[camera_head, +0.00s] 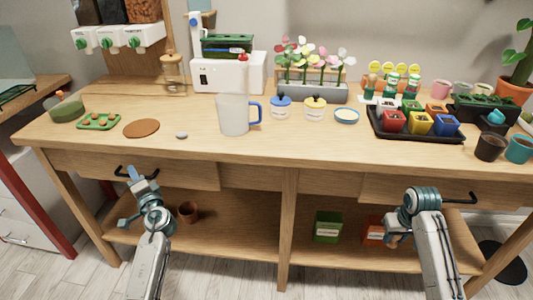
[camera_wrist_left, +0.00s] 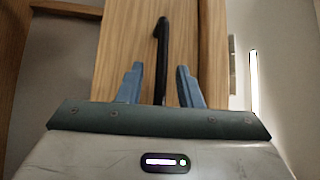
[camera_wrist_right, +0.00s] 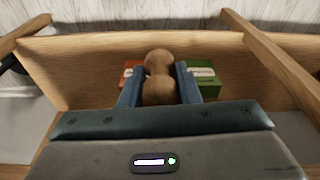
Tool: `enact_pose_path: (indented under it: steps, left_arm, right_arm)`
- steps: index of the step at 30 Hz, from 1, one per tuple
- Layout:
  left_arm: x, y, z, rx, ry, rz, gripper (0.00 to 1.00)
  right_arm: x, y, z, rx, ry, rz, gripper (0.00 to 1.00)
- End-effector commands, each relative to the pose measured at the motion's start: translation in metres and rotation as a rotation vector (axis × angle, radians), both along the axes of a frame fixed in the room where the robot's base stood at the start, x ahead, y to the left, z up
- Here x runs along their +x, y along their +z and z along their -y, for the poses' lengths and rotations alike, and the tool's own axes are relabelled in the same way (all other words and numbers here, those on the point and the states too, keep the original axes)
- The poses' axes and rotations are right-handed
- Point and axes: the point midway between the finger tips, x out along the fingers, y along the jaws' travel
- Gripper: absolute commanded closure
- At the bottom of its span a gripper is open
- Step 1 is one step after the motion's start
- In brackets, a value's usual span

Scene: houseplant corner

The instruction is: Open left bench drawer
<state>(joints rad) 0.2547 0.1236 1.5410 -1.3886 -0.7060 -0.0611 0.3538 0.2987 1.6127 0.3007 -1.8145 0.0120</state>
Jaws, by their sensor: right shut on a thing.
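The left bench drawer (camera_head: 190,174) is a wooden front under the left part of the benchtop, and it looks closed. Its black bar handle (camera_wrist_left: 162,50) runs lengthwise between the fingers in the left wrist view. My left gripper (camera_wrist_left: 157,85) is open, one blue finger on each side of the handle; I cannot tell whether either touches it. In the head view the left gripper (camera_head: 135,174) is at the drawer front, covering part of the handle. My right gripper (camera_wrist_right: 160,88) is shut on a brown, rounded, two-lobed thing (camera_wrist_right: 158,63), below the bench's right part.
A right drawer with a black handle (camera_head: 473,198) is beside my right arm. The lower shelf (camera_head: 255,235) holds a brown pot (camera_head: 187,212), a green box (camera_head: 327,226) and an orange box (camera_head: 373,230). A jug (camera_head: 233,115) and plants crowd the benchtop.

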Motion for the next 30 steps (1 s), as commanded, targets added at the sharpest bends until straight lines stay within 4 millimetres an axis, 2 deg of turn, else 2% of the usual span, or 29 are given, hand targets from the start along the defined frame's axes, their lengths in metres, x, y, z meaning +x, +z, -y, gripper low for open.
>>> enact_pose_path:
  steps: [11, 16, 25, 30]
  left_arm:
    - [0.0049, 0.0009, -0.0045, -0.001, 0.0, 0.001, 0.68]
    - [0.0047, 0.0009, -0.0044, -0.001, 0.0, 0.001, 0.99]
    - [0.0036, 0.0005, -0.0043, 0.0, 0.0, 0.0, 1.0]
    - [-0.005, -0.0005, -0.0049, -0.001, 0.0, -0.002, 1.0]
  right_arm:
    - [0.0, 0.0005, 0.0001, 0.0, 0.0, 0.0, 0.93]
    - [0.0, 0.0005, 0.0001, 0.0, 0.0, 0.0, 0.93]
    - [0.0, 0.0004, 0.0, 0.0, 0.0, 0.0, 0.93]
    - [0.0, 0.0003, 0.0, 0.0, 0.0, 0.0, 0.93]
